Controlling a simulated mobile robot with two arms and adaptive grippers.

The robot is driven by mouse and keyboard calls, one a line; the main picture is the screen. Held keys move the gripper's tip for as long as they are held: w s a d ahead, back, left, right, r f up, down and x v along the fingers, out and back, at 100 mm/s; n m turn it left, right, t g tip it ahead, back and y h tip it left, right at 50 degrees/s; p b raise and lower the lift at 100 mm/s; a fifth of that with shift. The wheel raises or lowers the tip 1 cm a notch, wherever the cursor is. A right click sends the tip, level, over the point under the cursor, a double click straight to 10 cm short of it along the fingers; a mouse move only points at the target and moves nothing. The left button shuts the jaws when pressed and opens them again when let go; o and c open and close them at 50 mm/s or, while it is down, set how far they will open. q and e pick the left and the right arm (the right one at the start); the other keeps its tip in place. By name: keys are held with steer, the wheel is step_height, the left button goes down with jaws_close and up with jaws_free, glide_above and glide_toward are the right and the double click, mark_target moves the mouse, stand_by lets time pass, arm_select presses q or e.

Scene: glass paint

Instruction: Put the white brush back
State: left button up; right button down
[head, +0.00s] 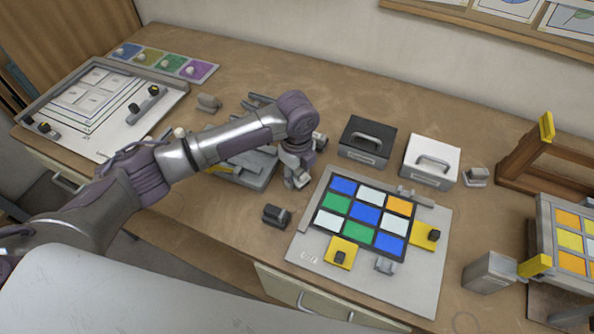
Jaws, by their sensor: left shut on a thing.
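My left arm reaches in from the left, and its gripper (297,179) points down between the grey tray (243,180) and the panel of coloured glass squares (366,214). The gripper is shut on what seems to be the white brush, but fingers and wrist hide nearly all of it. The grey tray lies under and behind my forearm, which covers much of it. My right gripper is not in view.
A black case (366,142) and a white case (430,162) with handles stand right of the gripper. A small dark block (276,215) lies in front. A wooden frame (535,165) and an upright glass panel (572,240) stand at right. Bare table lies behind the cases.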

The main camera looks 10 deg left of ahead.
arm_select(q)
steer(key=shift+f, duration=0.15)
steer(key=o, duration=1.1)
step_height(320, 180, up, 12)
steer(key=shift+r+b, duration=0.2)
steer(key=shift+b, duration=0.75)
steer(key=shift+f, duration=0.1)
